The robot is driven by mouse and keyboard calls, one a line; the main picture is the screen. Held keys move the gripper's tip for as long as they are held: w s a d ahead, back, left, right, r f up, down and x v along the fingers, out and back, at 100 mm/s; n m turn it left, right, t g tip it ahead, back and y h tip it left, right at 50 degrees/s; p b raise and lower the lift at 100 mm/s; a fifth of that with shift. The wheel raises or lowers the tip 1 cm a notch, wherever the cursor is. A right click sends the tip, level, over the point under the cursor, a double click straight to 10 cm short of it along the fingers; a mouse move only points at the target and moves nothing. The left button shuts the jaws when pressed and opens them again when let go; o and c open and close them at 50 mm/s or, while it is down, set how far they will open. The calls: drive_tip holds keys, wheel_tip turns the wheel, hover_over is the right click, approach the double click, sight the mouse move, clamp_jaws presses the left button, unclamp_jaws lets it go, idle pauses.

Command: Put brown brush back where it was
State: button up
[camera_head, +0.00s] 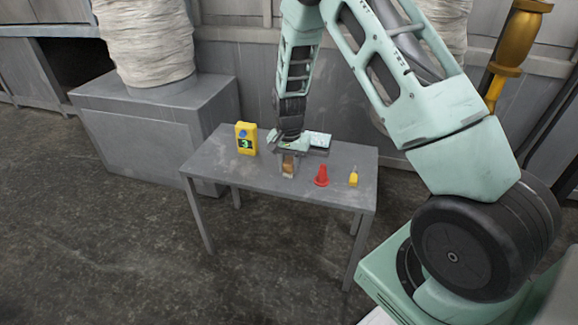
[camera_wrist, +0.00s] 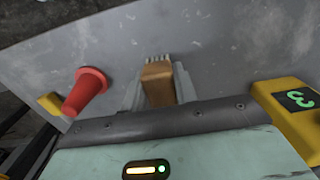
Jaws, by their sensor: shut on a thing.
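The brown brush (camera_head: 288,165) is between the fingers of my gripper (camera_head: 288,168), low over the grey table. In the wrist view the brush (camera_wrist: 158,83) shows as a brown block between the two grey fingers of my gripper (camera_wrist: 158,92). My gripper is shut on it and points down. The brush's lower end is hard to see, so I cannot tell whether it touches the tabletop.
The grey table (camera_head: 215,165) also bears a yellow device (camera_head: 246,138) with a green "3" at left, a red cone (camera_head: 321,176) and a small yellow object (camera_head: 353,178) at right. The front left of the tabletop is clear. A grey block stands behind.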

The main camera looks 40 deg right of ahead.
sight(289, 161)
drive_tip(key=shift+f, duration=0.1)
drive_tip(key=o, duration=1)
wheel_tip(289, 161, up, 12)
drive_tip(key=p, duration=0.4)
drive_tip(key=s+a+r+n+y, duration=0.1)
drive_tip(key=s+a+r+n, duration=0.35)
drive_tip(key=a, duration=0.45)
drive_tip(key=s+a+r+n, duration=0.3)
drive_tip(key=s+a+r, duration=0.15)
drive_tip(key=a, duration=0.45)
drive_tip(key=s+a+r+n, duration=0.1)
drive_tip(key=s+a+n, duration=0.1)
drive_tip(key=s, duration=0.5)
drive_tip(key=s+a+r+n, duration=0.1)
drive_tip(key=s+a+n, duration=0.2)
drive_tip(key=s+n, duration=0.2)
drive_tip(key=s+a+r+n, duration=0.1)
drive_tip(key=s+a+n, duration=0.2)
drive_tip(key=s, duration=0.6)
drive_tip(key=shift+s+r+n, duration=0.3)
drive_tip(key=shift+n, duration=0.05)
